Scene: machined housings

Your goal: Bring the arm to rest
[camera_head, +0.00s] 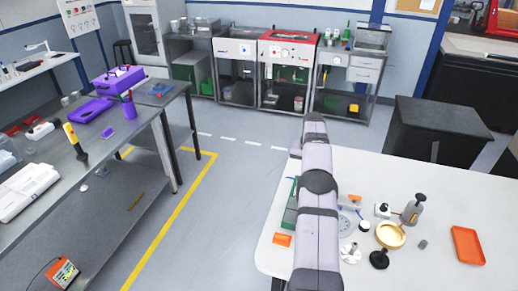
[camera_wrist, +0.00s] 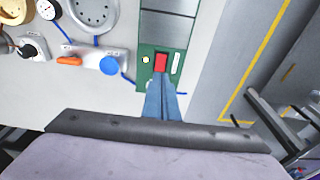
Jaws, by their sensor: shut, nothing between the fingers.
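My gripper (camera_wrist: 161,84) shows in the wrist view as blue-grey fingers pressed together, with nothing between them. Its tips appear over the lower end of a green panel (camera_wrist: 146,77) that bears a red block (camera_wrist: 161,63). Whether they touch it, I cannot tell. In the head view my lilac arm reaches over the white table (camera_head: 400,170) and hides the gripper.
Right of my arm on the table are a gold dish (camera_head: 390,236), a grey bottle-like part (camera_head: 412,211), a black knobbed part (camera_head: 379,259) and an orange tray (camera_head: 467,245). The wrist view shows a white block with a blue disc (camera_wrist: 109,66). Open floor lies left.

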